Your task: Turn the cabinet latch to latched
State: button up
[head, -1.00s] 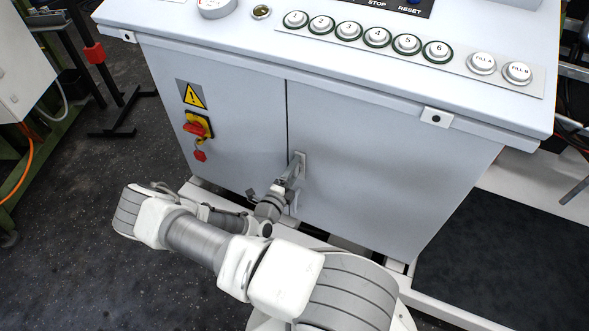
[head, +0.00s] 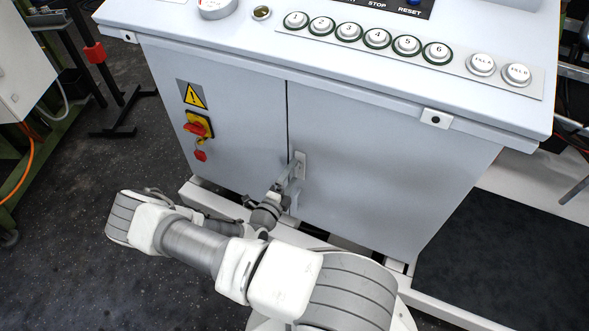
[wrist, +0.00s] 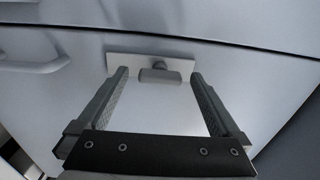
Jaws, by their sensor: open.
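The cabinet latch is a small grey handle (wrist: 160,75) on a pale plate (wrist: 118,64) beside the door seam. In the wrist view its bar lies about parallel to the seam. In the head view the latch plate (head: 300,163) is on the right door, and the handle is mostly hidden by my gripper (head: 287,180). My gripper (wrist: 158,76) also shows in the wrist view. Its two fingers are apart, one on each side of the handle, with gaps between them and it. I cannot tell how deep the fingertips reach around it.
The white cabinet (head: 390,175) has a red and yellow switch (head: 198,127) on its left door. An overhanging panel with a row of buttons (head: 376,38) is above. A white base rail runs along the floor. Open dark floor (head: 90,190) is at left.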

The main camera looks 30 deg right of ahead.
jog(key=p+v, duration=0.1)
jog(key=v, duration=1.4)
jog(key=shift+p, duration=0.35)
jog(key=shift+r, duration=0.15)
jog(key=s+a+r+n+g+y+p, duration=0.1)
jog(key=s+r+n+y+p, duration=0.3)
jog(key=r+n, duration=0.6)
jog(key=s+a+r+n+g+y+p, duration=0.1)
jog(key=s+a+r+n+y+p, duration=0.2)
jog(key=r, duration=2.5)
jog(key=s+a+r+n+g+y+p, duration=0.1)
jog(key=s+r+n+y+p, duration=0.4)
jog(key=r+n, duration=1.1)
notch_tip(320, 180, up, 4)
jog(key=a+y+p, duration=0.1)
jog(key=y+p, duration=0.2)
jog(key=shift+a+n+y, duration=0.3)
jog(key=shift+a+n, duration=0.1)
jog(key=shift+s, duration=0.1)
